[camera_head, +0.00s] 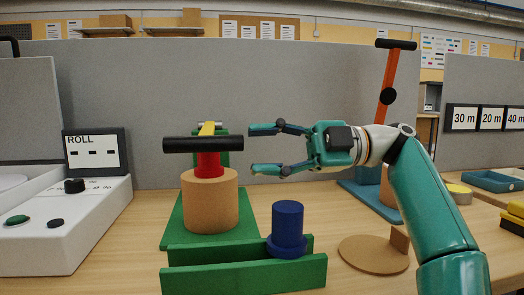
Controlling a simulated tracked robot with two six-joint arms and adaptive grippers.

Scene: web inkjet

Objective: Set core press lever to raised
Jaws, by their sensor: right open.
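The core press stands on a green base (178,236) at the centre left. Its lever has a black crossbar handle (203,145) and a yellow arm (208,128) that runs back towards a green post. The handle is low and level, pointing towards me over a red plug (209,165) in a tan cardboard core (211,200). My right gripper (262,150) is open and empty, its fingers pointing left, just right of the handle and apart from it in the picture. My left gripper is not in view.
A blue cylinder (287,228) stands by the green rails (240,275) in front. Another lever, orange (388,75), stands upright at right behind my arm. A white control box (62,228) with ROLL display (95,152) is left. A tan disc (372,254) lies below my arm.

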